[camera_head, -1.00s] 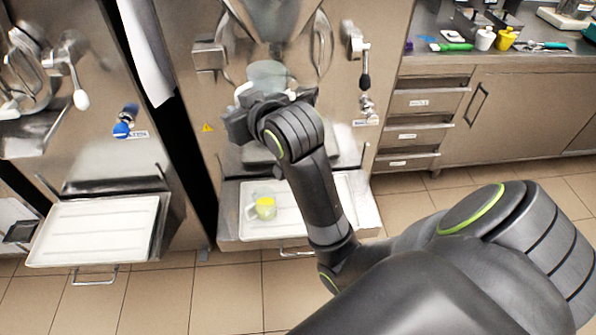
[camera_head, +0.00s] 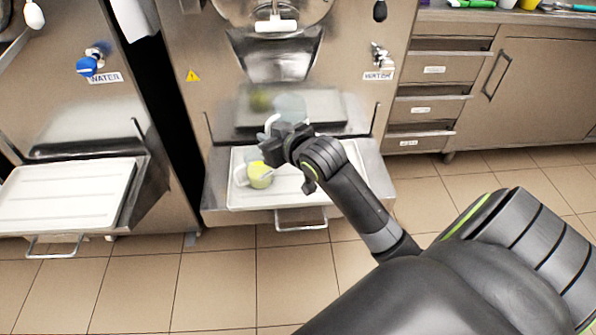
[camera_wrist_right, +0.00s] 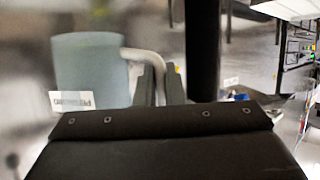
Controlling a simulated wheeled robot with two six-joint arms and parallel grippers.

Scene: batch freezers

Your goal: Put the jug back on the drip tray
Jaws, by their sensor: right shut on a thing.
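A pale translucent jug (camera_head: 290,106) is in the grip of my right gripper (camera_head: 272,136), behind and above the tray in the head view. In the right wrist view the jug (camera_wrist_right: 88,72) looks upright, with a label low on its side, and the fingers (camera_wrist_right: 151,86) are at its pale handle (camera_wrist_right: 150,60). The white drip tray (camera_head: 330,190) sits at the front of the middle machine, partly covered by my right arm. I cannot tell how far the jug is above it. My left gripper is out of view.
A small clear cup with yellow contents (camera_head: 260,176) stands on the left part of the drip tray. Another white tray (camera_head: 65,195) is empty on the left machine. Drawers (camera_head: 430,105) stand at the right. The machine's steel front (camera_head: 225,75) rises behind the jug.

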